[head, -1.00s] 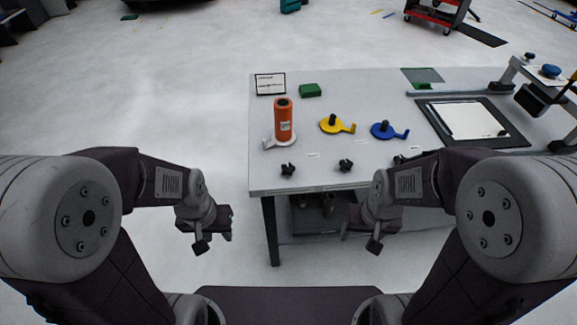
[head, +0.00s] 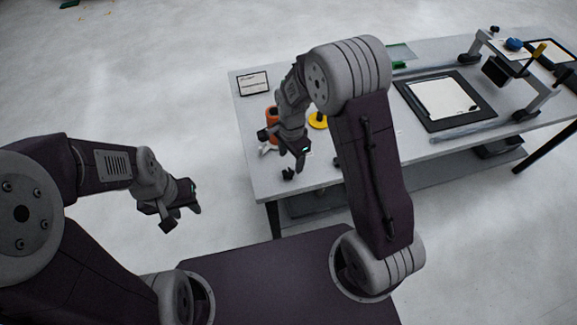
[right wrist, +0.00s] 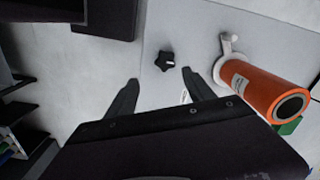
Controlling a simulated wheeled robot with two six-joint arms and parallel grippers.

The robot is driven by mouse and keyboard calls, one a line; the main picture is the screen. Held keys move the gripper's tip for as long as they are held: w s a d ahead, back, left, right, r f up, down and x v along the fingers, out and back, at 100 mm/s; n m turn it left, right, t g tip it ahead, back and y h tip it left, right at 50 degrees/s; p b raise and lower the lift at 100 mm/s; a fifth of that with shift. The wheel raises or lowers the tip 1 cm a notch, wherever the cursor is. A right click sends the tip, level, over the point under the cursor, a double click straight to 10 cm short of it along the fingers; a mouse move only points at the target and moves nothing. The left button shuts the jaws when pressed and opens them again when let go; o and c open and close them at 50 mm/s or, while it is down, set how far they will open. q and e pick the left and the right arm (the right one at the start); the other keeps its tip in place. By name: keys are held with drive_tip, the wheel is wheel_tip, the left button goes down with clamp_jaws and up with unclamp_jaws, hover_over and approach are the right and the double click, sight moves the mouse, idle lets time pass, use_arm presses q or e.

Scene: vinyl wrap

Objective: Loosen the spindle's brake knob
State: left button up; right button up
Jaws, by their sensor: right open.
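A black star-shaped knob (head: 288,173) sits on the table's front left part, in front of the orange roll's spindle. It also shows in the right wrist view (right wrist: 166,61), just beyond and between my open fingertips, apart from them. My right gripper (head: 285,147) is open and empty above the table near that knob; it also shows in the right wrist view (right wrist: 160,77). The orange roll (right wrist: 265,92) stands on a white spindle base with a lever (right wrist: 229,42). In the head view the roll (head: 271,114) is partly hidden by my gripper. My left gripper (head: 182,216) looks open and empty, off the table's left.
The yellow spindle (head: 318,121) and a second black knob (head: 337,162) are partly hidden behind my right arm. A black mat with a white sheet (head: 445,100) lies farther right.

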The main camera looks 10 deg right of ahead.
sight(288, 172)
drive_tip(key=f, duration=0.2)
drive_tip(key=w+f, duration=0.1)
drive_tip(key=f, duration=0.1)
drive_tip(key=a+f, duration=0.1)
drive_tip(key=f, duration=0.1)
drive_tip(key=shift+w+a+p, duration=0.1)
drive_tip(key=shift+w+p, duration=0.25)
drive_tip(key=shift+p, duration=0.05)
drive_tip(key=shift+s+d+f, duration=0.1)
drive_tip(key=shift+s+f, duration=0.05)
drive_tip(key=shift+f, duration=0.4)
drive_tip(key=shift+s+d+f, duration=0.1)
drive_tip(key=shift+f, duration=0.45)
drive_tip(key=shift+s+d+f, duration=0.15)
drive_tip(key=shift+f, duration=0.15)
drive_tip(key=shift+w+a, duration=0.2)
drive_tip(key=shift+f, duration=0.1)
drive_tip(key=c, duration=0.5)
use_arm(q)
drive_tip(key=shift+w+a+r, duration=0.3)
drive_tip(key=shift+w+a, duration=0.15)
drive_tip(key=shift+w, duration=0.25)
use_arm(e)
clamp_jaws()
